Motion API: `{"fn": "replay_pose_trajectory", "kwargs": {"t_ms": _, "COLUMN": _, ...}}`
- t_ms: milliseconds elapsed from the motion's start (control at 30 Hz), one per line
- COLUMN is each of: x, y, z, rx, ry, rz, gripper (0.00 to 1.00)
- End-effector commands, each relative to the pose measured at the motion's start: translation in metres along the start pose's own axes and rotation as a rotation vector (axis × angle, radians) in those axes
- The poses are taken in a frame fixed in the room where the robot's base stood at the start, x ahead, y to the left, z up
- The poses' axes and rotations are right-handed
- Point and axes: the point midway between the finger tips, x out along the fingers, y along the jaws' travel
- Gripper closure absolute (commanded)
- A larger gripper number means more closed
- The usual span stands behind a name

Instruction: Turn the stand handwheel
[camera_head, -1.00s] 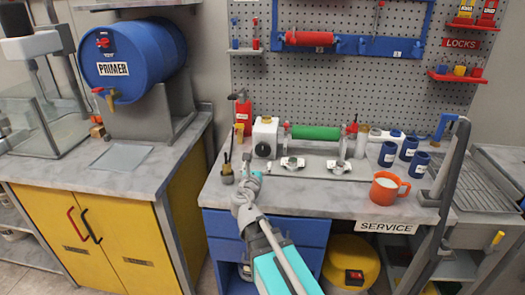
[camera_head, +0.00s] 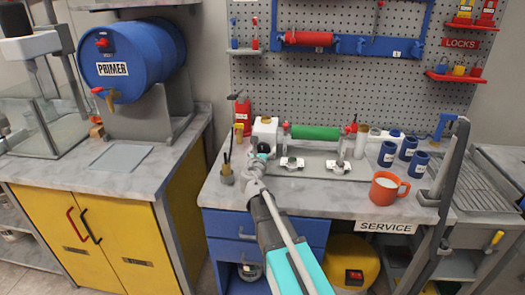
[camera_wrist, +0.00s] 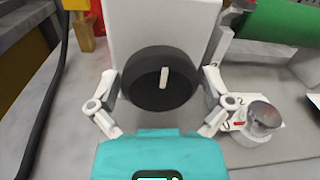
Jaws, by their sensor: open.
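The handwheel (camera_wrist: 150,95) is a dark round knob with a white mark on its face, on the front of a white box (camera_wrist: 160,25). The box also shows in the head view (camera_head: 265,126), where my arm hides most of the knob. My gripper (camera_wrist: 161,80) is open, with one finger on each side of the knob. I cannot tell whether the fingers touch it. In the head view my gripper (camera_head: 262,156) is right in front of the box.
An orange mug (camera_head: 386,188) and blue cups (camera_head: 388,153) stand further right. A dark pen holder (camera_head: 227,174) stands close on the left. The bench front is mostly clear.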

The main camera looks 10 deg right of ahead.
Motion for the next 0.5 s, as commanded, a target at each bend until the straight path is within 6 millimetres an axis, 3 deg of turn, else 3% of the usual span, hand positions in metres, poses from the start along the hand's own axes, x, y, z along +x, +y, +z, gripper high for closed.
{"fn": "replay_pose_trajectory", "kwargs": {"t_ms": 167, "x": -0.0003, "y": 0.0002, "z": 0.0, "rx": 0.0, "ry": 0.0, "rz": 0.0, "gripper": 0.02}}
{"fn": "replay_pose_trajectory", "kwargs": {"t_ms": 500, "x": -0.0005, "y": 0.0006, "z": 0.0001, "rx": 0.0, "ry": 0.0, "rz": 0.0, "gripper": 0.62}}
